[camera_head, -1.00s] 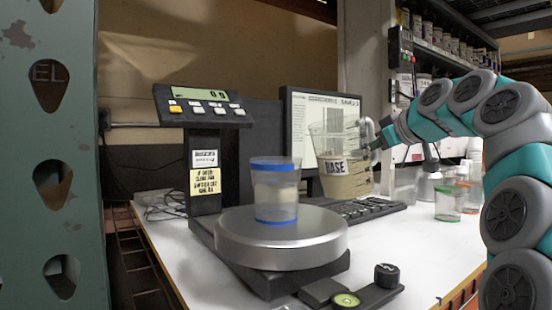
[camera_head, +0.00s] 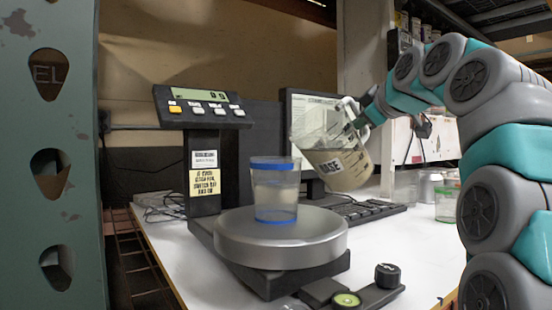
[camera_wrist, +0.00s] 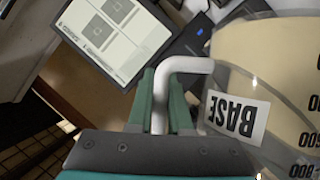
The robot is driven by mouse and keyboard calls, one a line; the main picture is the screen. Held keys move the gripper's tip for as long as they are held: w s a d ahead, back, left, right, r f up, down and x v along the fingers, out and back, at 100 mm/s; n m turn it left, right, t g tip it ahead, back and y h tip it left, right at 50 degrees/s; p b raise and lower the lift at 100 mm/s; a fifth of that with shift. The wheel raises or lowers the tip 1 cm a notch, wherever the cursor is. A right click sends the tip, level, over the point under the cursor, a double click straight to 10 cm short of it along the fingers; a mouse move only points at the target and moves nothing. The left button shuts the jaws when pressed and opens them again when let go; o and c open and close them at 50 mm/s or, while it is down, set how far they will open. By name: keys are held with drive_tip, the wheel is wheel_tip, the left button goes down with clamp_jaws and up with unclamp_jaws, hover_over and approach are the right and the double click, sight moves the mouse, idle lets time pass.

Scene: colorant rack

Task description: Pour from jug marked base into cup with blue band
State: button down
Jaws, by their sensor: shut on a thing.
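The clear jug marked BASE (camera_head: 338,160) holds a cream liquid and is tilted, its top leaning left toward the cup. Its BASE label (camera_wrist: 237,116) and white handle also show in the wrist view. My gripper (camera_wrist: 167,88) is shut on the jug's handle; in the head view my gripper (camera_head: 362,120) is at the jug's upper right. The cup with blue bands (camera_head: 275,195) stands upright on the round scale pan (camera_head: 282,248). The jug is in the air, above and right of the cup. No stream of liquid shows between them.
The scale display post (camera_head: 205,150) rises behind the cup at left. A monitor (camera_head: 300,110) and keyboard (camera_head: 365,210) are behind the jug. A green-banded cup (camera_head: 447,203) stands at right. A green perforated post (camera_head: 50,150) fills the left edge.

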sight(347, 101)
drive_tip(key=shift+s+a+r+n+t+h+p, duration=0.1)
drive_tip(key=shift+s+a+r+n+t+h, duration=0.25)
drive_tip(key=shift+r, duration=0.55)
drive_tip(key=shift+s+a+r+n+t+y+p, duration=0.1)
drive_tip(key=shift+a+r+n, duration=0.2)
drive_tip(key=shift+r+n, duration=0.45)
drive_tip(key=shift+s+a+r+n+t+h+p, duration=0.15)
drive_tip(key=shift+a+r+n+t, duration=0.15)
drive_tip(key=shift+r, duration=0.75)
idle(3.8)
